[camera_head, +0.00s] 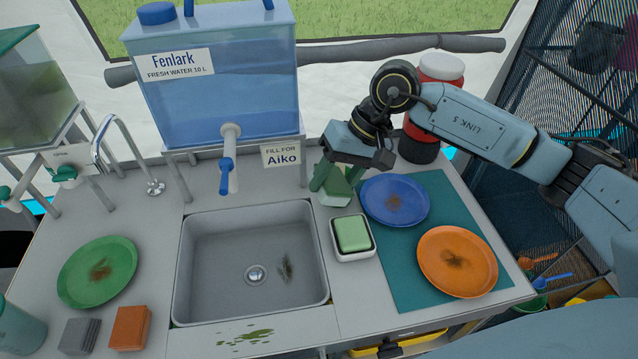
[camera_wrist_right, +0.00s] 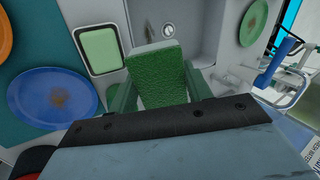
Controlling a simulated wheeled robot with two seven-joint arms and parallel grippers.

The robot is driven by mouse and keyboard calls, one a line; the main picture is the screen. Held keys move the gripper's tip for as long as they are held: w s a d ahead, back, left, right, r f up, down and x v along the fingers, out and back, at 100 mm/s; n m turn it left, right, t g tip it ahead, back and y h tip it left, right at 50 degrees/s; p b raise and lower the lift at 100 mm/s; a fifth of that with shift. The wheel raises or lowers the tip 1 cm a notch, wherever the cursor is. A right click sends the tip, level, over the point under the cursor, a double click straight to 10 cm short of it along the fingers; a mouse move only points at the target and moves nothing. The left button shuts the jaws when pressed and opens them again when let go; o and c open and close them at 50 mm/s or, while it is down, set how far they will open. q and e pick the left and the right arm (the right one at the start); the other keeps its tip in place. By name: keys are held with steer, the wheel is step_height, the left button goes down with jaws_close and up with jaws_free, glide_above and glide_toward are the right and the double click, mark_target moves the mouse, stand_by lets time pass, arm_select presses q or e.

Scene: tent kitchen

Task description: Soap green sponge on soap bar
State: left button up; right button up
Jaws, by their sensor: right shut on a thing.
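My right gripper (camera_head: 334,182) is shut on the green sponge (camera_head: 337,192), behind the soap dish. In the right wrist view the sponge (camera_wrist_right: 158,68) sits between my two green fingers (camera_wrist_right: 160,95), its textured green face in sight. The pale green soap bar (camera_head: 352,233) lies in a white dish (camera_head: 353,256) on the counter, right of the sink. In the right wrist view the soap bar (camera_wrist_right: 101,50) is left of the sponge, apart from it. My left gripper is not in view.
A blue plate (camera_head: 412,203) and an orange plate (camera_head: 458,262), both stained, lie on a teal mat (camera_head: 398,287). A green stained plate (camera_head: 97,271), grey and orange sponges (camera_head: 130,328) are left of the sink (camera_head: 215,268). A water tank (camera_head: 215,105) stands behind.

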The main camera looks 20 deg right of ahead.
mark_target(352, 231)
steer(key=shift+f+m+h, duration=0.35)
steer(key=shift+m+h, duration=0.05)
steer(key=shift+m, duration=0.2)
steer(key=shift+s+d+f+m+g+h+b, duration=0.15)
steer(key=shift+d+f+m+h, duration=0.6)
steer(key=shift+f+m, duration=1.25)
steer(key=shift+s+d+f+m+g+h+b, duration=0.1)
steer(key=shift+s+d+f+m+h+b, duration=0.45)
steer(key=shift+f+m, duration=1.5)
steer(key=shift+w+d+f+m+g+h+p, duration=0.1)
steer(key=shift+d+f+m+h, duration=0.85)
steer(key=shift+f+m, duration=1.05)
steer(key=shift+a+r+m, duration=0.1)
steer(key=shift+r+m, duration=0.15)
steer(key=shift+r, duration=0.1)
steer(key=shift+f+b, duration=0.95)
steer(key=shift+f, duration=0.1)
steer(key=shift+r+p, duration=2.1)
steer(key=shift+r, duration=1.5)
